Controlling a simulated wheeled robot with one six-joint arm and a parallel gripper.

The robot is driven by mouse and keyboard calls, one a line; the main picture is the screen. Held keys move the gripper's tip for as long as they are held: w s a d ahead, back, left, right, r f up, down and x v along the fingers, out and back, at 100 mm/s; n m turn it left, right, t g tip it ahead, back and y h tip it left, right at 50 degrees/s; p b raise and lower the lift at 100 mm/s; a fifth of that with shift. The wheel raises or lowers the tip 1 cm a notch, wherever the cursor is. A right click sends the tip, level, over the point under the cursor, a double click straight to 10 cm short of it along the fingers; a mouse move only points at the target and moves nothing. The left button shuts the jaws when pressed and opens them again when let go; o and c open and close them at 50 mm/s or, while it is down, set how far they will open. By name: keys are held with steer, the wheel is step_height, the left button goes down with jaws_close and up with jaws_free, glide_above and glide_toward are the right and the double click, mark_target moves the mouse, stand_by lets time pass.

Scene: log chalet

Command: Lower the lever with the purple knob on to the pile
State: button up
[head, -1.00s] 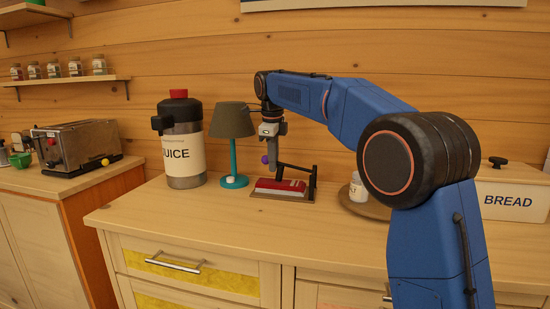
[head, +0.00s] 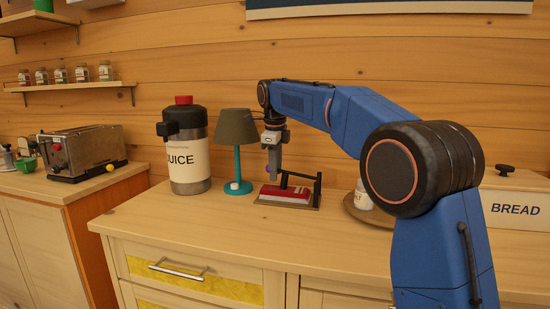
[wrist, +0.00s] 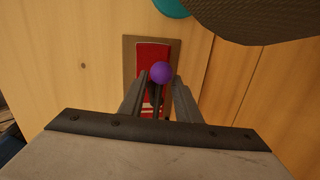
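The lever (head: 299,174) is a dark bar hinged on an upright at the right of a small base (head: 314,206). It stands raised above the red pile (head: 284,192), with a gap between them. In the head view my fingers mostly hide the knob. My gripper (wrist: 160,88) is open and points down, with one finger on each side of the lever's knob end. I cannot tell whether either finger touches it.
A teal lamp (head: 238,165) with a dark shade stands close left of my gripper, and the juice jug (head: 188,160) farther left. A white jar (head: 362,193) on a round plate and the bread box (head: 515,208) are right. The counter front is clear.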

steer(key=s+r, duration=0.3)
steer(key=r, duration=1.4)
steer(key=shift+a, duration=0.25)
steer(key=shift+s, duration=0.1)
